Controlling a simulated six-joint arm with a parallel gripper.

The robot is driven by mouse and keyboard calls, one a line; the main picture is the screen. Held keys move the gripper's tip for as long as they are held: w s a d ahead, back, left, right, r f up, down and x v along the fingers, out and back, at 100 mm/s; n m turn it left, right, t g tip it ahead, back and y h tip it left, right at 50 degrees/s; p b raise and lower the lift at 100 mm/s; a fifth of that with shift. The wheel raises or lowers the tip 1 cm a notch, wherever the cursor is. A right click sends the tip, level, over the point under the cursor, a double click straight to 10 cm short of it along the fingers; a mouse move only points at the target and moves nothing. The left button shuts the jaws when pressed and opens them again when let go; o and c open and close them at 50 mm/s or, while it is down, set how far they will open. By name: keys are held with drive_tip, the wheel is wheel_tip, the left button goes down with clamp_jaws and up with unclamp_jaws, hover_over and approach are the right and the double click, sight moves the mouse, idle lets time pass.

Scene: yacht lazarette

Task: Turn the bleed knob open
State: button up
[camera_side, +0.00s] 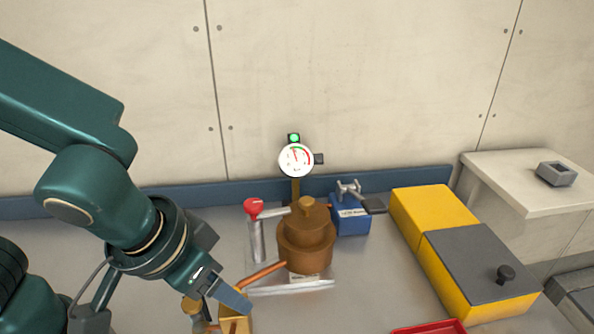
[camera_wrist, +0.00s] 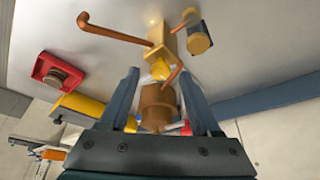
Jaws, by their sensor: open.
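A brass block (camera_wrist: 168,42) with copper pipes shows in the wrist view. A small yellow knob (camera_wrist: 160,70), seemingly the bleed knob, sits on its near side, between and apart from my fingertips. In the side view the brass block (camera_side: 235,325) is at the bottom edge, and my gripper (camera_side: 232,300) is over it, hiding the knob. My gripper (camera_wrist: 162,74) is open with nothing held. A copper-brown pump body (camera_side: 306,240) stands right of my gripper, joined by a copper pipe. A round gauge (camera_side: 296,160) with a green light (camera_side: 294,138) rises behind it.
A red-knobbed lever (camera_side: 253,208) stands close left of the pump. A blue box (camera_side: 350,215) and a yellow case (camera_side: 432,210) with a grey lid stand to the right. A red tray (camera_side: 430,328) is at the front edge.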

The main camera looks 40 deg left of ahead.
drive_tip(key=shift+w+f, duration=0.15)
drive_tip(key=shift+f, duration=0.2)
clamp_jaws()
